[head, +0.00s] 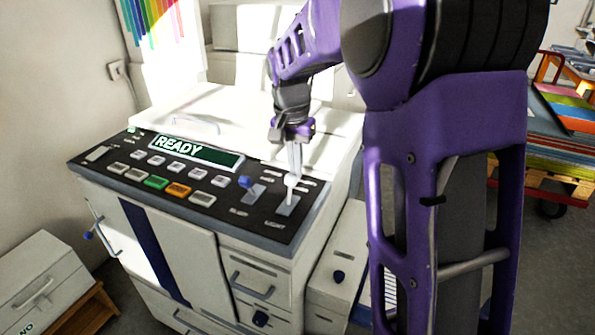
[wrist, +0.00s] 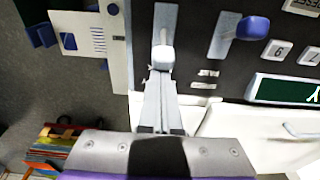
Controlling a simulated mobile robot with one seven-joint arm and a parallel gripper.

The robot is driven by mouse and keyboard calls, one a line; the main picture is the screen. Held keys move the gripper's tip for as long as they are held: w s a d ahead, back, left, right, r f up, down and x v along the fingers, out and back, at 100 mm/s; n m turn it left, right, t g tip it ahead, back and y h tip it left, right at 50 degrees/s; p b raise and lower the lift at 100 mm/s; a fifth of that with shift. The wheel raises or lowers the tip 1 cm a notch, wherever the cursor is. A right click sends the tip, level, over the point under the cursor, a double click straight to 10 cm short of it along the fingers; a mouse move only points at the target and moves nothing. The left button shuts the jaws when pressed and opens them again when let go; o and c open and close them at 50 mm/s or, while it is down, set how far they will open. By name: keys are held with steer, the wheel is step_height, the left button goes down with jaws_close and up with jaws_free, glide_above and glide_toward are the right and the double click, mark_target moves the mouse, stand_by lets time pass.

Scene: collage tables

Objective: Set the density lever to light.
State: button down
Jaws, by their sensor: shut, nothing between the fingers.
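The white-knobbed lever (head: 290,181) stands on the copier's dark control panel, at its right end. Its grey slot plate (head: 287,206) runs toward the panel's front edge, beside a label that seems to read LIGHT. My gripper (head: 295,170) points down with its fingers together, right at the white knob on its rear side. In the wrist view the white knob (wrist: 163,57) shows just beyond my fingertips (wrist: 159,78), with bare slot plate (wrist: 165,20) past it. I cannot tell whether the fingers touch the knob. Nothing is held.
A blue-knobbed lever (head: 245,182) stands close to the left of the white one. The panel also has several buttons and a display reading READY (head: 195,151). The white copier lid (head: 225,110) lies behind the panel. A pallet of coloured sheets (head: 565,125) stands at far right.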

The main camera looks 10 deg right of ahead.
mark_target(290, 180)
steer(key=shift+s+a+t+h+b, duration=0.55)
steer(key=shift+s+t+b, duration=0.15)
steer(key=shift+b, duration=0.2)
steer(key=shift+s+a+r, duration=0.1)
steer(key=shift+s+r, duration=0.1)
steer(key=shift+s, duration=0.05)
steer(key=shift+s+a+r+b, duration=0.2)
steer(key=shift+s+a+b, duration=0.25)
steer(key=shift+s+a, duration=0.3)
steer(key=shift+d, duration=0.1)
steer(key=shift+r+p, duration=0.65)
steer(key=shift+r, duration=0.15)
